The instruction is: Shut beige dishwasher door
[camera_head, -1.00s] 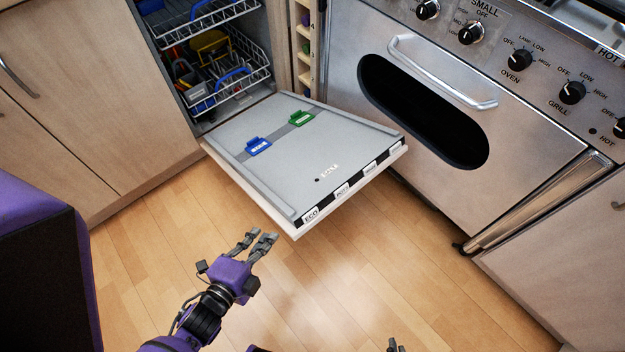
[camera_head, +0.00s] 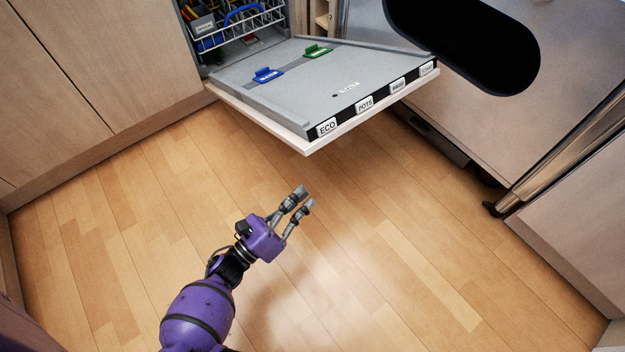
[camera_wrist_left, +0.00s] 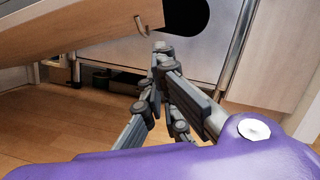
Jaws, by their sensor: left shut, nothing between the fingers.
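The beige dishwasher door (camera_head: 345,92) hangs open, lowered close to level, with its grey inner face up and labelled buttons such as ECO and POTS along its outer edge. My left gripper (camera_head: 305,196) is over the wooden floor, in front of the door's outer edge in the picture and apart from it. Its fingers are shut and empty. In the left wrist view the fingertips (camera_wrist_left: 163,48) show below and right of the door's wooden outer panel (camera_wrist_left: 75,32). My right gripper is not in view.
The dishwasher's lower rack (camera_head: 235,25) with utensils is inside the cavity. The range cooker (camera_head: 480,120) stands to the right, with a metal rail (camera_head: 565,150) at its edge. Beige cabinets (camera_head: 100,80) are at the left. The wooden floor (camera_head: 420,240) in front is clear.

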